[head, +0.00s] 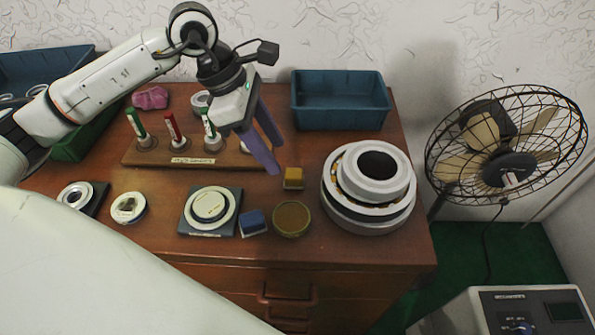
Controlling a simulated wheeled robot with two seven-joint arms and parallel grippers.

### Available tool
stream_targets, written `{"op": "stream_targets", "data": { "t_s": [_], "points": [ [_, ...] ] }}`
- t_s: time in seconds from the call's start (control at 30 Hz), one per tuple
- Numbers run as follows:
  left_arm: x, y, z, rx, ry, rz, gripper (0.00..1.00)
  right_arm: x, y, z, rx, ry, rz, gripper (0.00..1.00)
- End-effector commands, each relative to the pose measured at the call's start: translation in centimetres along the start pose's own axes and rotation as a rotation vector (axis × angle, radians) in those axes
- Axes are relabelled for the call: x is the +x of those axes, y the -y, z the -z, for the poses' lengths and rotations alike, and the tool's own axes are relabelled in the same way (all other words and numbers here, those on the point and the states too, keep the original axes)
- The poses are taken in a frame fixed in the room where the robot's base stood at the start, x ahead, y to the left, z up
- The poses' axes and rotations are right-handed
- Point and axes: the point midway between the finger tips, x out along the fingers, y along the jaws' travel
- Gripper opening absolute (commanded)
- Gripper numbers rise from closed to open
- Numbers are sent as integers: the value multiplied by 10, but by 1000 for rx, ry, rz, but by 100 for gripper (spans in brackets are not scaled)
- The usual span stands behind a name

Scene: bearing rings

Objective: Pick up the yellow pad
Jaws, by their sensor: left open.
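The yellow pad (293,178) is a small block with a yellow top and darker sides. It lies on the brown wooden cabinet top, right of the wooden rack and left of the large stacked rings. My left gripper (278,156) comes in from the upper left with its purple fingers apart and pointing down to the right. Its fingertips are just above and left of the pad in the picture, with nothing between them. How high they are above the top is hard to tell. My right gripper is out of view.
A blue pad (253,223) and a round olive-topped tin (292,219) lie in front of the yellow pad. Large stacked rings (368,212) stand right. A rack (185,160) with upright markers is left. A blue bin (340,118) stands behind; a fan (500,150) is right.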

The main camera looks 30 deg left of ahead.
Motion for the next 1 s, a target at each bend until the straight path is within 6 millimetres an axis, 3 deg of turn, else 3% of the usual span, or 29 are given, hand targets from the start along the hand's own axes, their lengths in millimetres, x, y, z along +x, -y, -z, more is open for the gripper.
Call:
{"op": "stream_targets", "data": {
  "t_s": [0.6,0.87,1.0],
  "points": [
    [71,-7,-6,-3,4,5,47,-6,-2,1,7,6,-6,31],
    [75,-7,-6,-3,4,2,47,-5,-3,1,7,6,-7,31],
    [75,-7,-6,-3,4,2,27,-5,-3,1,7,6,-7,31]
  ]
}}
